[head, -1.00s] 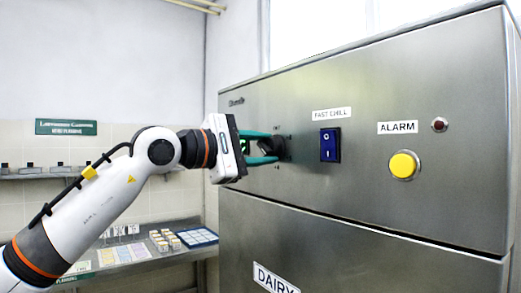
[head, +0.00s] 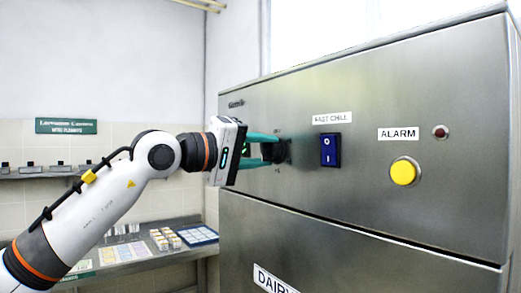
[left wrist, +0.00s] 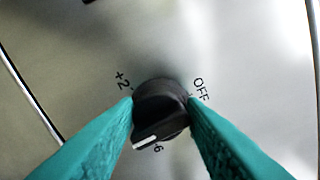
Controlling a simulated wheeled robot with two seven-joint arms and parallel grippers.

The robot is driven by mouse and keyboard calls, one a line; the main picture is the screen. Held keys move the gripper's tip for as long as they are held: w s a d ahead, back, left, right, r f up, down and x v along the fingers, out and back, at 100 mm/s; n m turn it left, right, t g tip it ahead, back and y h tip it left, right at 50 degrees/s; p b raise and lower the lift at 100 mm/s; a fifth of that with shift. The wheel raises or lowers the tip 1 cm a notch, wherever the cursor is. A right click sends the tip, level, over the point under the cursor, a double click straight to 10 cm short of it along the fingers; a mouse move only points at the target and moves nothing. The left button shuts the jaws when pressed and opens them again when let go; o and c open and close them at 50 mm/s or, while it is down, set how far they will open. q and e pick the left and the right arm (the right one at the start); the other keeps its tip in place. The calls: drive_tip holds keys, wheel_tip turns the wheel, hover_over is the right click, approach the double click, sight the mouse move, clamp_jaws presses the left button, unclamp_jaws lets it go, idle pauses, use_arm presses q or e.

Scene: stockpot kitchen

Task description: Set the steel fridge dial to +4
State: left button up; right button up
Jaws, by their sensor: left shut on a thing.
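The black fridge dial (head: 281,151) sits on the upper steel panel of the fridge, at its left part. My left gripper (head: 270,147) is shut on the dial, one teal finger on each side. In the left wrist view the dial (left wrist: 160,108) lies between the fingertips (left wrist: 162,103). Its white pointer line faces the lower left, close to a partly hidden label ending in 6. "+2" shows at the dial's upper left and "OFF" at its upper right. No +4 mark is visible; the left finger covers part of the scale. My right gripper is not in view.
Right of the dial are a blue FAST CHILL rocker switch (head: 330,149), a yellow ALARM button (head: 404,171) and a small red lamp (head: 440,132). A steel counter (head: 180,251) with small boxes and a blue tray (head: 198,235) stands behind the arm.

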use_arm(q)
drive_tip(key=shift+f+m, duration=0.1)
drive_tip(key=shift+m, duration=0.5)
drive_tip(key=o, duration=1)
drive_tip(key=b+v, duration=0.5)
drive_tip(key=v, duration=0.7)
